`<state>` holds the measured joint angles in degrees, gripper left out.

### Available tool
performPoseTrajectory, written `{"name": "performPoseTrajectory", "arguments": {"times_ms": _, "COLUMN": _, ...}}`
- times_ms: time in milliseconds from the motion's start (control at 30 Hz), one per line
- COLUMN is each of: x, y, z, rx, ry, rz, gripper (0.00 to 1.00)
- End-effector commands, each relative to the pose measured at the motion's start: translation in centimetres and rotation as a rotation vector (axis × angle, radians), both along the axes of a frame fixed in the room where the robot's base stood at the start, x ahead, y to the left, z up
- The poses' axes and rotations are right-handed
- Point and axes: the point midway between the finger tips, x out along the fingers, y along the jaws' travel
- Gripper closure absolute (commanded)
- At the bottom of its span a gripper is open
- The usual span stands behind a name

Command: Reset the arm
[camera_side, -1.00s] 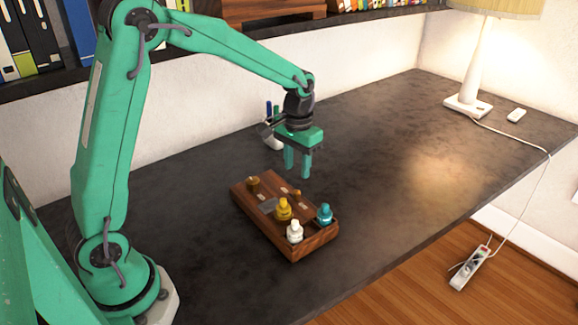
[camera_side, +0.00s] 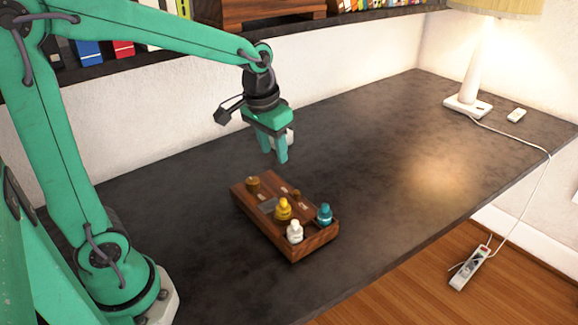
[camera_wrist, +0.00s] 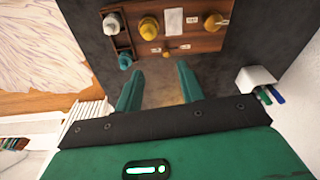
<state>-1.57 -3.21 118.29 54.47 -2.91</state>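My gripper (camera_side: 275,158) hangs above the dark desk, behind and above the wooden tray, with its fingers pointing down. In the wrist view my gripper (camera_wrist: 158,75) shows its two green fingers apart with nothing between them. The tray also shows at the top of the wrist view (camera_wrist: 185,44), ahead of the fingertips.
A white cup with pens (camera_wrist: 257,78) stands near the wall; in the side view my gripper partly hides it. A lamp (camera_side: 475,75) and a small white object (camera_side: 517,115) stand at the back right. A shelf with books (camera_side: 88,52) runs along the wall. The desk's right side is mostly clear.

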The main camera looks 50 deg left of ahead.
Motion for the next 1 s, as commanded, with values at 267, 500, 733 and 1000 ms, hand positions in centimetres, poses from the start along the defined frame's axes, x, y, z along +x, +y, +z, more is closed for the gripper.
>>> {"name": "performPoseTrajectory", "arguments": {"times_ms": 267, "x": -4.6, "y": -0.4, "z": 2.5, "rx": 0.006, "ry": -0.099, "rz": -0.024, "gripper": 0.61}}
{"name": "performPoseTrajectory", "arguments": {"times_ms": 500, "x": -8.5, "y": -0.7, "z": 3.6, "rx": 0.011, "ry": -0.18, "rz": -0.044, "gripper": 0.61}}
{"name": "performPoseTrajectory", "arguments": {"times_ms": 733, "x": -11.9, "y": -0.9, "z": 3.8, "rx": 0.016, "ry": -0.255, "rz": -0.061, "gripper": 0.61}}
{"name": "performPoseTrajectory", "arguments": {"times_ms": 1000, "x": -14.0, "y": -1.0, "z": 3.5, "rx": 0.021, "ry": -0.305, "rz": -0.075, "gripper": 0.61}}
